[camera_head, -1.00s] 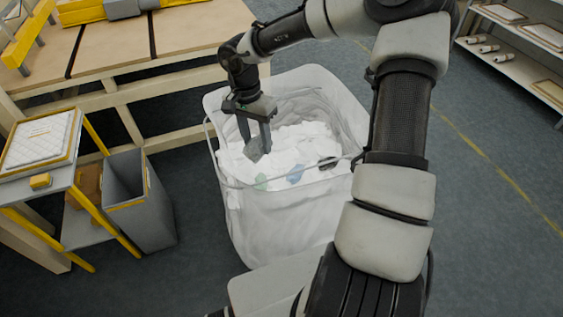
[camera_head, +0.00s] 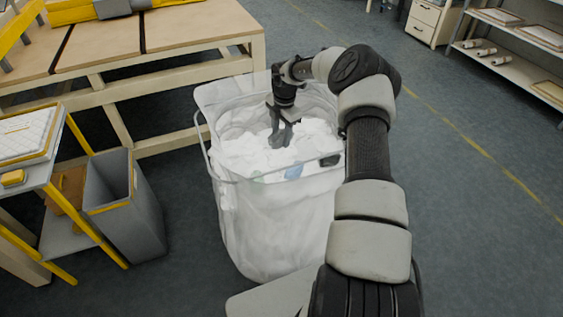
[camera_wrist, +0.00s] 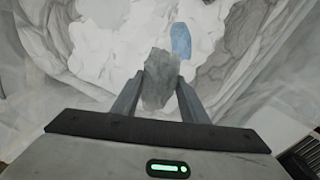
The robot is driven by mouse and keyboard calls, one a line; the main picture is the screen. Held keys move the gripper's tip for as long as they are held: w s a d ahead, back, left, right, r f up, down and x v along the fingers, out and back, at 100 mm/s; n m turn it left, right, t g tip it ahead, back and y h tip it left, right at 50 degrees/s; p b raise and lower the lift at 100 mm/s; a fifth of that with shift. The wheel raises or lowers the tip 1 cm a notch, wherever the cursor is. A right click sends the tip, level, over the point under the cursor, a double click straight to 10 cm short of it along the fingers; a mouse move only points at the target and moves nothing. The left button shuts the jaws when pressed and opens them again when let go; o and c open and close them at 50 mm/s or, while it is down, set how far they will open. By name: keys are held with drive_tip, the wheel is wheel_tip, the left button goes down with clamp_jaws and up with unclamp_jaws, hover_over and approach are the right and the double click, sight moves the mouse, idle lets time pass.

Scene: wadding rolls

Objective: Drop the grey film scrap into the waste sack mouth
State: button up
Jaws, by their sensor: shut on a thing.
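The grey film scrap (camera_wrist: 159,80) is a crumpled, translucent piece between the two fingers of my gripper (camera_wrist: 155,92) in the wrist view. My gripper (camera_head: 281,138) is shut on it and points down into the open mouth of the white waste sack (camera_head: 262,225). In the head view the scrap is small and dark at the fingertips, hard to tell from them. The sack hangs wide open on a wire rim, with white wadding (camera_head: 250,150) inside. Whether the scrap touches the wadding cannot be told.
A grey bin (camera_head: 125,205) and a yellow-framed cart (camera_head: 70,235) stand left. A wooden table (camera_head: 160,60) is behind. Floor at right is clear.

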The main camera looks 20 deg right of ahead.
drive_tip(key=shift+w+d+f+m, duration=0.25)
drive_tip(key=shift+f+m, duration=0.15)
drive_tip(key=shift+m, duration=0.2)
drive_tip(key=shift+w+d+f+m, duration=0.1)
drive_tip(key=shift+d+f+m, duration=0.15)
drive_tip(key=shift+f+m, duration=0.25)
drive_tip(key=shift+d+f+m+b, duration=0.1)
drive_tip(key=shift+f+m+b, duration=0.15)
drive_tip(key=shift+m+b, duration=0.1)
wheel_tip(320, 180, down, 9)
drive_tip(key=shift+f+b, duration=0.1)
drive_tip(key=shift+b, duration=0.75)
drive_tip(key=shift+f+b, duration=0.4)
drive_tip(key=shift+f, duration=0.2)
drive_tip(key=o, duration=1)
drive_tip(key=shift+r, duration=0.1)
drive_tip(key=r+p, duration=0.1)
drive_tip(key=r, duration=0.3)
drive_tip(key=r+p, duration=0.1)
drive_tip(key=r, duration=0.3)
drive_tip(key=s+r+p, duration=0.1)
drive_tip(key=r, duration=0.4)
